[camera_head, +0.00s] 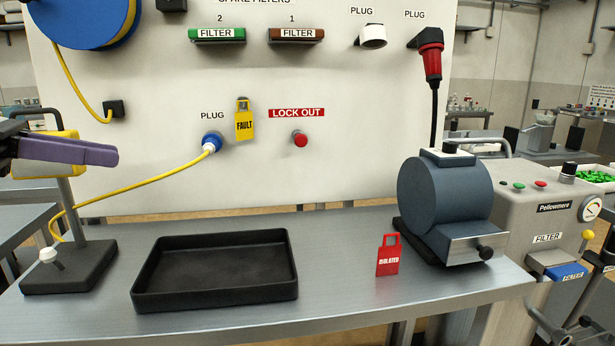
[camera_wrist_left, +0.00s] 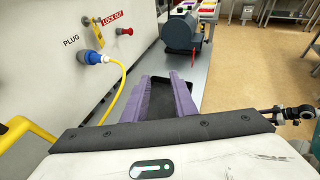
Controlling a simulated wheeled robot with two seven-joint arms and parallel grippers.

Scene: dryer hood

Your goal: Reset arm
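My left gripper (camera_head: 112,156) comes in from the left edge in the head view, above the bench and in front of a stand with a yellow head. Its purple fingers also show in the left wrist view (camera_wrist_left: 163,80), spread apart with nothing between them. The black tray (camera_wrist_left: 158,100) shows beyond and below the fingers there. My right gripper is not seen in either view.
The black tray (camera_head: 215,270) is empty on the bench (camera_head: 340,245). A red ISOLATED tag (camera_head: 387,256) and a blue-grey dryer drum (camera_head: 445,195) stand to the right. The stand (camera_head: 70,265) is at left. A yellow cable (camera_head: 130,183) runs from the blue plug (camera_head: 211,142).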

